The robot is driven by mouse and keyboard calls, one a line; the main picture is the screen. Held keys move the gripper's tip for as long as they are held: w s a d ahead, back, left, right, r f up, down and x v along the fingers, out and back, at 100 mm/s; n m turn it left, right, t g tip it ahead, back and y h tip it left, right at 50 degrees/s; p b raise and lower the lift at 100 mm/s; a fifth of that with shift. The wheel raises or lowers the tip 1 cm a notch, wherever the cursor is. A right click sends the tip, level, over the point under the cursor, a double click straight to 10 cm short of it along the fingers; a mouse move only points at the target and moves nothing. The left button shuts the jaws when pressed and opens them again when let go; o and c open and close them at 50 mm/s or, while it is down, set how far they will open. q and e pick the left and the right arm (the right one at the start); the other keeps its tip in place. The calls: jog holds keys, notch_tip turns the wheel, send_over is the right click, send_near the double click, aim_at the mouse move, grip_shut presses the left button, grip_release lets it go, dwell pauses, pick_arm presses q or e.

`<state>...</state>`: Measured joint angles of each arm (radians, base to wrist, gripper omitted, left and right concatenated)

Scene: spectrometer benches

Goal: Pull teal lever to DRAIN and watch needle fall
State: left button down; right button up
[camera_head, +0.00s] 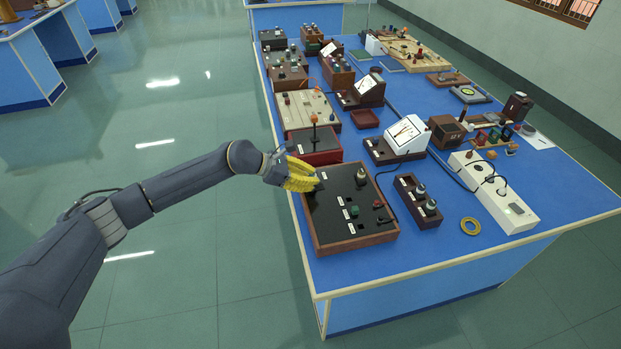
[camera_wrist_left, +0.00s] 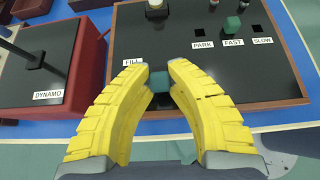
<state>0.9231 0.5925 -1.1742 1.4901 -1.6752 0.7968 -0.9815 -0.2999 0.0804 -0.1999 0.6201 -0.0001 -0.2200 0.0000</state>
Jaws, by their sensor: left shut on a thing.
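The black panel in a wooden frame (camera_head: 329,222) lies at the near left of the blue bench; it also fills the upper right of the left wrist view (camera_wrist_left: 224,82). My left gripper (camera_head: 312,178), with yellow ribbed fingers, is over its far left corner. In the left wrist view the gripper (camera_wrist_left: 160,84) is shut on the teal lever's knob (camera_wrist_left: 159,81), close to the FILL label (camera_wrist_left: 133,62). The lever's stem and DRAIN label are hidden or not readable. A white-faced meter (camera_head: 405,132) stands beyond the panel; its needle reading is too small to tell.
A green knob (camera_wrist_left: 232,25) sits by the PARK, FAST and SLOW labels. The red DYNAMO box (camera_head: 314,147) adjoins the panel's far side.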

pick_arm(q)
jog(key=shift+f, duration=0.1)
jog(key=c, duration=1.3)
grip_release()
jog(key=v, duration=1.2)
jog(key=shift+a, duration=0.1)
